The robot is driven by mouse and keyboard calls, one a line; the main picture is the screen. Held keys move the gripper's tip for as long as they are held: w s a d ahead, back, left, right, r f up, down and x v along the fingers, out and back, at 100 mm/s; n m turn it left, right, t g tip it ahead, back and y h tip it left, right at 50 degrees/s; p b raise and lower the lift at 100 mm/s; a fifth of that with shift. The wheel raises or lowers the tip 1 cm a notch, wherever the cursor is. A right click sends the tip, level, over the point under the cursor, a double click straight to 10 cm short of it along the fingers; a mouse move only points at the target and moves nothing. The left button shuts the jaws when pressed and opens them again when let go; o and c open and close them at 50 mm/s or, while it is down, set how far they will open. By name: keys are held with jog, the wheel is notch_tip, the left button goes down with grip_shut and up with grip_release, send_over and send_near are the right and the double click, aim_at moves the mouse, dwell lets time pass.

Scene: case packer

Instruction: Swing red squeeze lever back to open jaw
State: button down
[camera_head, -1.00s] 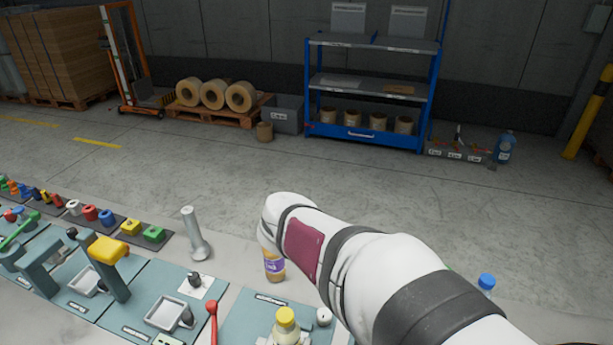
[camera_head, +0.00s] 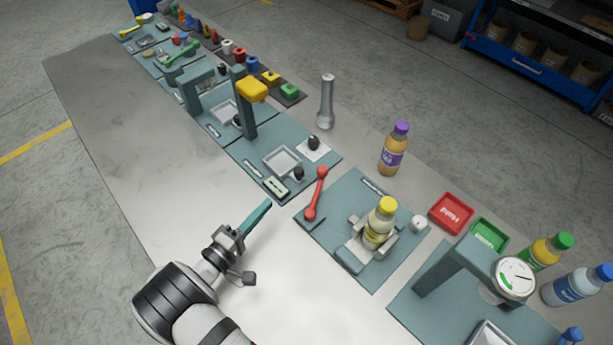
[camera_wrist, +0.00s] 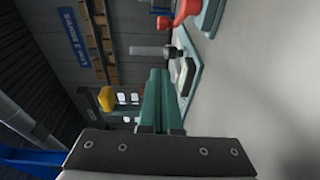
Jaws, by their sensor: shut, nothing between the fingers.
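The red squeeze lever (camera_head: 317,192) stands tilted at the left end of a teal station plate (camera_head: 340,262). On that plate a grey jaw (camera_head: 372,244) sits around the lower part of a yellow-capped bottle (camera_head: 380,222). My gripper (camera_head: 266,205) is shut and empty, above the bench to the left of the lever and apart from it. In the wrist view its teal fingers (camera_wrist: 158,95) lie together, and part of the red lever (camera_wrist: 182,14) shows at the top, beyond the fingertips.
A purple-capped bottle (camera_head: 393,150) and a grey cylinder (camera_head: 326,103) stand behind. A tray station (camera_head: 283,160) lies beyond my gripper. Red (camera_head: 451,212) and green (camera_head: 489,236) trays and a gauge post (camera_head: 455,268) are at right. The bench's near left is clear.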

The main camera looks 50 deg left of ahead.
aim_at(316, 192)
jog(key=x, duration=1)
jog(key=shift+w, duration=0.15)
jog(key=shift+w+d, duration=0.8)
jog(key=shift+w, duration=0.3)
jog(key=shift+w+d+f, duration=0.1)
jog(key=shift+w+d, duration=0.2)
jog(key=shift+w, duration=0.2)
